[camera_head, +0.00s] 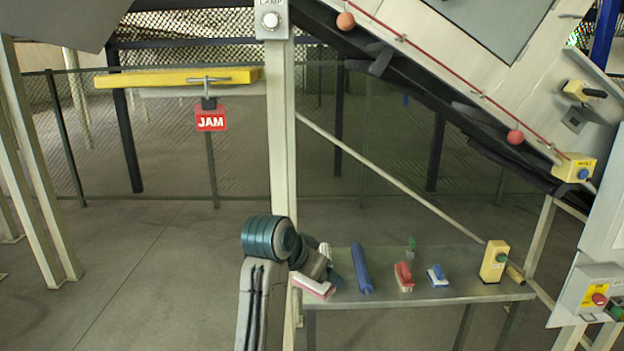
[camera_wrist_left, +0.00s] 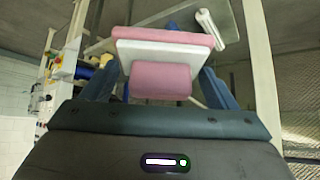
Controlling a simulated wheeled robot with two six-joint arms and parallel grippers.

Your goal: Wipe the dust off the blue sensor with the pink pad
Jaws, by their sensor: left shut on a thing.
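The pink pad (camera_head: 313,287) has a white backing plate and hangs at the left end of the metal table in the head view. In the left wrist view, the pink pad (camera_wrist_left: 165,36) shows with its pink grip block between the blue fingers. My left gripper (camera_head: 326,275) is shut on that block; in the wrist view, the gripper (camera_wrist_left: 160,82) has a finger at each side. A yellow box with a blue round face (camera_head: 575,168), seemingly the blue sensor, sits at the conveyor's lower right end, far from the pad. Dust on it cannot be made out. My right gripper is not in view.
A sloping conveyor (camera_head: 440,50) hangs above. A pale post (camera_head: 283,130) stands close to my left arm.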

